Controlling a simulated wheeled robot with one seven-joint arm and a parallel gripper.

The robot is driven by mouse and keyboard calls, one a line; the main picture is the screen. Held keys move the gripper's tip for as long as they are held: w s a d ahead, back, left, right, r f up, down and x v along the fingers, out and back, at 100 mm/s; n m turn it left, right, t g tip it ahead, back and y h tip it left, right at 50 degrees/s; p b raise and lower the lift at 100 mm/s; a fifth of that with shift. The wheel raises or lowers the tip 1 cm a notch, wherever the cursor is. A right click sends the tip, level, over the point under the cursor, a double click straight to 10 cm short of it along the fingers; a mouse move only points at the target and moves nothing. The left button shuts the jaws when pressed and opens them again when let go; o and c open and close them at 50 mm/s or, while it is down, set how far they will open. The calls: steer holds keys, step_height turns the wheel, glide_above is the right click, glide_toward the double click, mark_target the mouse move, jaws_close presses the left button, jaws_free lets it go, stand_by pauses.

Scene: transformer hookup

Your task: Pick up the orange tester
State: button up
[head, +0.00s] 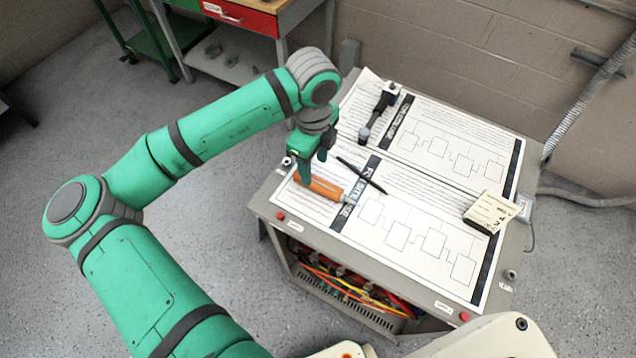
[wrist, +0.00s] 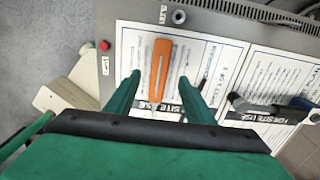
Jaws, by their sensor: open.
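The orange tester (head: 322,186) lies flat on the printed sheet near the left edge of the transformer cabinet's top (head: 268,200). It also shows in the wrist view (wrist: 160,68), lengthwise between the two green fingers. My gripper (head: 314,172) is open and points down at the tester. In the wrist view its fingertips (wrist: 160,76) are apart, one on each side of the tester, with a gap on both sides. I cannot tell how far above the sheet the fingertips are. In the head view a finger overlaps the tester's left end.
A black pen (head: 361,175) lies right beside the tester. A dark-handled tool (head: 378,112) lies toward the back, and a cream box (head: 490,212) sits on the right. Several coloured cables (head: 350,280) show in the cabinet's open front. A workbench (head: 250,18) stands behind.

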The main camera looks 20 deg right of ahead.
mark_target(316, 182)
steer(key=shift+f, duration=0.55)
steer(key=f, duration=0.4)
steer(key=shift+s+d+f, duration=0.1)
steer(key=shift+s+d, duration=0.05)
steer(key=shift+s, duration=0.15)
steer(key=shift+w+f, duration=0.1)
steer(key=shift+f, duration=0.3)
steer(key=c, duration=1.1)
